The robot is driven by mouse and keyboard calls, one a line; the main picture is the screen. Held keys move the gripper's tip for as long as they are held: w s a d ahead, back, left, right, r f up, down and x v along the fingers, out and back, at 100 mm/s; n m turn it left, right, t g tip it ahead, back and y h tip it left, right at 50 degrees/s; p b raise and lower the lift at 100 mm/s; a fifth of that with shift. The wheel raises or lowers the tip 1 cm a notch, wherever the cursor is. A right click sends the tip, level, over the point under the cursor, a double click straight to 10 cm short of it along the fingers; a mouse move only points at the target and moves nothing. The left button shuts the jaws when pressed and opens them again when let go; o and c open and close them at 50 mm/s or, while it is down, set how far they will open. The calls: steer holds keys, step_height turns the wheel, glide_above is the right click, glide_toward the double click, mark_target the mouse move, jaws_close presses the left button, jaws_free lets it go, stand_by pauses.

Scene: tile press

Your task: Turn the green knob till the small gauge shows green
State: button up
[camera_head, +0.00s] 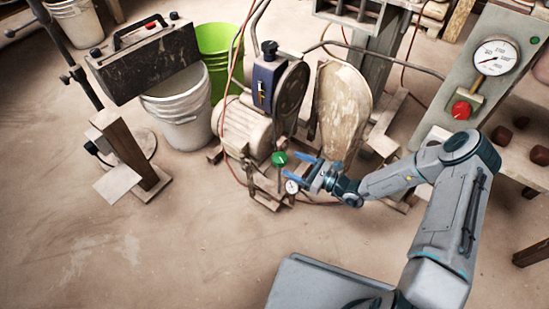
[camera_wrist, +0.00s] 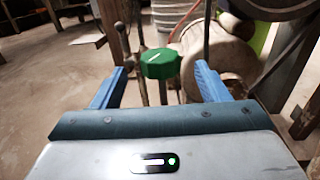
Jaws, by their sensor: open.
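The green knob (camera_head: 279,159) sits on a thin upright stem beside the motor. In the wrist view the green knob (camera_wrist: 160,63) has a white line on its top and shows between and beyond my two blue fingers. My gripper (camera_head: 300,166) is open and just right of the knob, with nothing between its fingers. The small gauge (camera_head: 292,186) is a round white dial just below my gripper. Its reading is too small to tell. The gauge is not clearly visible in the wrist view.
A motor (camera_head: 243,127) and a blue box (camera_head: 268,80) stand behind the knob. A large gauge (camera_head: 495,56) and a red knob (camera_head: 461,110) are on a panel at right. White (camera_head: 182,112) and green (camera_head: 216,52) buckets stand at left. The front floor is clear.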

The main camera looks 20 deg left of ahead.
mark_target(274, 155)
steer(key=a+b, duration=0.1)
steer(key=a, duration=0.1)
steer(key=w+a, duration=0.1)
steer(key=a, duration=0.2)
steer(key=a+b, duration=0.1)
steer(key=a, duration=0.2)
steer(key=shift+w+a+b, duration=0.2)
steer(key=shift+w+b, duration=0.05)
steer(key=shift+b, duration=0.1)
steer(key=c, duration=1)
